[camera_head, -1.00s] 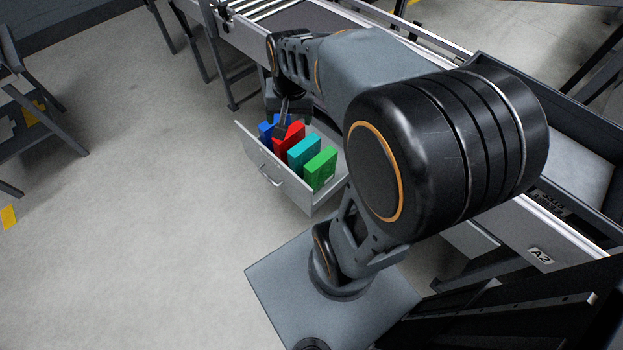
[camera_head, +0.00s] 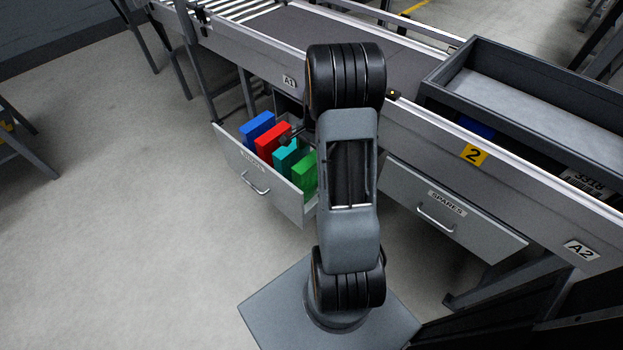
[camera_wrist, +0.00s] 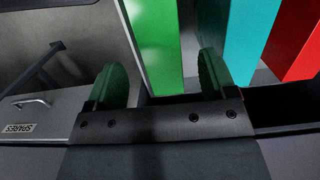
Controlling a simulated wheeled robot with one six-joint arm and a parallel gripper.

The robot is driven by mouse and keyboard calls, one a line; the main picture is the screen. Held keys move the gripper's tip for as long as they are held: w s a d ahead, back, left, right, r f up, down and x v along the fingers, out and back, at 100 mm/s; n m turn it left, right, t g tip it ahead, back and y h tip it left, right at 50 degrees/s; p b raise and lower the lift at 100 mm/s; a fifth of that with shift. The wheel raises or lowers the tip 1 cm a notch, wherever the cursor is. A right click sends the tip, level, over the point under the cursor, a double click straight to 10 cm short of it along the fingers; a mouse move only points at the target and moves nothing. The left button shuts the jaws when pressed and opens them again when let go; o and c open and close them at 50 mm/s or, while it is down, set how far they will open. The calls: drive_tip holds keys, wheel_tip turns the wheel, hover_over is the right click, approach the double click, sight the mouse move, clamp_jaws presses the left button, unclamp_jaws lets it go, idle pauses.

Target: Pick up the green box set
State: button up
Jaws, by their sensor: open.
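The green box (camera_head: 303,176) stands upright at the near right end of an open drawer, partly hidden by my arm in the head view. In the wrist view the green box (camera_wrist: 156,45) appears between the two fingers of my open gripper (camera_wrist: 162,82). The right finger lies in line with the gap between the green box and the teal box (camera_wrist: 250,40). I cannot tell how deep the fingers reach beside the box. In the head view my gripper is mostly hidden behind my arm.
The open drawer (camera_head: 240,170) also holds the teal box (camera_head: 284,158), a red box (camera_head: 270,142) and a blue box (camera_head: 256,125). A conveyor (camera_head: 400,55) runs behind and above the drawer. A shut SPARES drawer (camera_head: 450,210) lies right.

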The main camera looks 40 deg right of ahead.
sight(311, 159)
drive_tip(key=shift+a+f+b, duration=0.15)
drive_tip(key=shift+f+b, duration=0.4)
drive_tip(key=shift+f, duration=1.15)
drive_tip(key=shift+a+f+b, duration=0.15)
drive_tip(key=shift+f+b, duration=0.4)
drive_tip(key=shift+f, duration=1.1)
drive_tip(key=shift+c, duration=0.2)
drive_tip(key=shift+r, duration=0.1)
clamp_jaws()
